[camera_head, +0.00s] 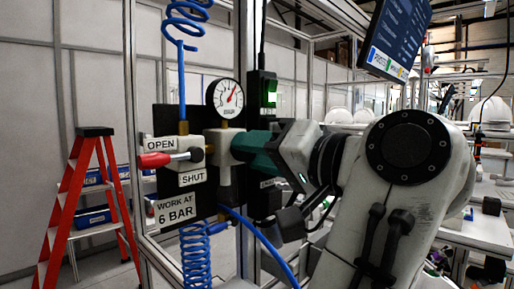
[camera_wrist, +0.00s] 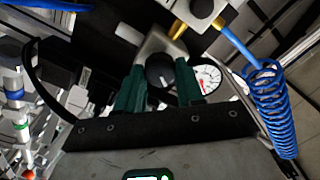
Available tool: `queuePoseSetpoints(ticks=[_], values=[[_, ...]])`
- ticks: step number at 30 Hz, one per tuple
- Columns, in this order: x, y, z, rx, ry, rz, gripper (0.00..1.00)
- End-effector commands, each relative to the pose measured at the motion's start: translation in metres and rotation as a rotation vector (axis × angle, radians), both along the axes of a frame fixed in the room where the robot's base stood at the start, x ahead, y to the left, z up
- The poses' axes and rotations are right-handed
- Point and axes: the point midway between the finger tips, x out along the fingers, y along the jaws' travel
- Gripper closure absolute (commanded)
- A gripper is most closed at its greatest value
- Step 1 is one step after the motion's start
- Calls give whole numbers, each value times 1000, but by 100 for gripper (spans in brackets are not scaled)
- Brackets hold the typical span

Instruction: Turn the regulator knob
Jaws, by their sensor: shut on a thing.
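The regulator's pale body (camera_head: 222,158) is mounted on a dark panel, with a round white gauge (camera_head: 225,98) above it. The gauge also shows in the wrist view (camera_wrist: 208,80); its numbers are too small to read. The dark round knob (camera_wrist: 160,74) has a pale mark on its face and sits between the two green fingers of my gripper (camera_wrist: 159,86). My gripper is shut on the knob. In the head view my gripper (camera_head: 254,152) reaches the regulator from the right, and its fingers hide the knob.
A valve with a red lever (camera_head: 155,160) stands left of the regulator, between OPEN and SHUT labels. A sign (camera_head: 176,210) reads "WORK AT 6 BAR". Coiled blue hose (camera_head: 195,255) hangs below. A red stepladder (camera_head: 82,205) stands at left; a screen (camera_head: 395,38) hangs upper right.

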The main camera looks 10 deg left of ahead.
Motion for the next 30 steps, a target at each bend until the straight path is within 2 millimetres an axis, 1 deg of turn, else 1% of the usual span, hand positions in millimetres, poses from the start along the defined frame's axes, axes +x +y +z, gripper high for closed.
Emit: queuePoseSetpoints(ticks=[6,15,21,30], values=[[0,-1,1,115,149,-2,93],[1,-1,1,232,295,-4,93],[1,-2,0,271,346,-5,93],[1,-2,0,288,367,-5,93]])
